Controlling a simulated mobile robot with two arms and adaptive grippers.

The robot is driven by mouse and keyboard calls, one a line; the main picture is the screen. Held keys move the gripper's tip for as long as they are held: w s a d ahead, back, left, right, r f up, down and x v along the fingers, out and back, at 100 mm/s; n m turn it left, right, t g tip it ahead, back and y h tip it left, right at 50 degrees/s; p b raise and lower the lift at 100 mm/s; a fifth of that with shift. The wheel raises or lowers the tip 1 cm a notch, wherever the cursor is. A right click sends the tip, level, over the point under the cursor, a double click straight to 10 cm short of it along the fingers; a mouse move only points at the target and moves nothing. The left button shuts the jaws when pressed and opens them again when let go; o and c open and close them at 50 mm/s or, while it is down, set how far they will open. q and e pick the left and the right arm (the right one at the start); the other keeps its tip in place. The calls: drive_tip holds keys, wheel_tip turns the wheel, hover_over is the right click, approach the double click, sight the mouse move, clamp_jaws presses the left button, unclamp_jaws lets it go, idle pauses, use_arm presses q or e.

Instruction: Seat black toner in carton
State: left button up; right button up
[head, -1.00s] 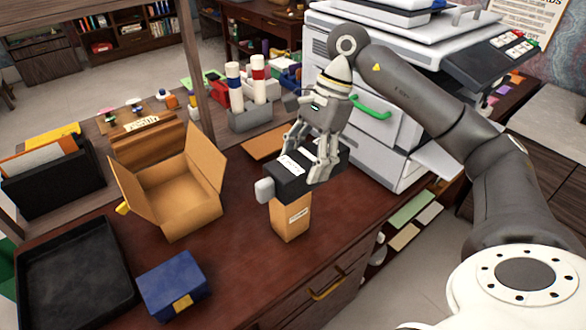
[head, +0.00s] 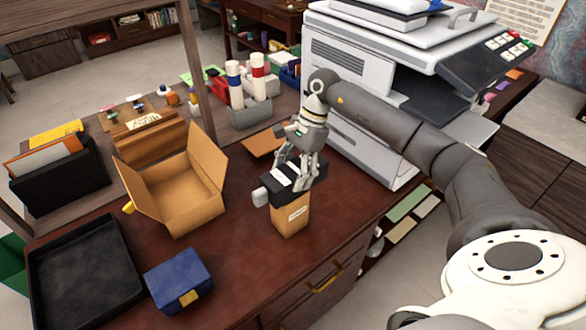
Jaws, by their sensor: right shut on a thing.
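The black toner (head: 284,195) is a dark block with a white label on top and a pale grey knob at its left end. My right gripper (head: 296,178) is shut on it from above, and its fingers hide part of the toner. An open cardboard carton (head: 184,208) with raised flaps stands empty on the desk, left of the toner. A small orange-brown box (head: 291,222) with a white label stands directly below the toner in the picture. I cannot tell whether the toner touches that box. My left gripper is not in view.
A black tray (head: 80,270) and a blue box (head: 179,276) lie at the front left. A black file holder (head: 62,182) stands at far left. A grey printer (head: 360,100) stands behind my right arm. Bare desk (head: 235,245) lies between the blue box and the small box.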

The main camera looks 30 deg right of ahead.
drive_tip(key=shift+f+b, duration=0.2)
drive_tip(key=shift+b, duration=0.1)
drive_tip(key=o, duration=1.4)
drive_tip(key=shift+c, duration=0.2)
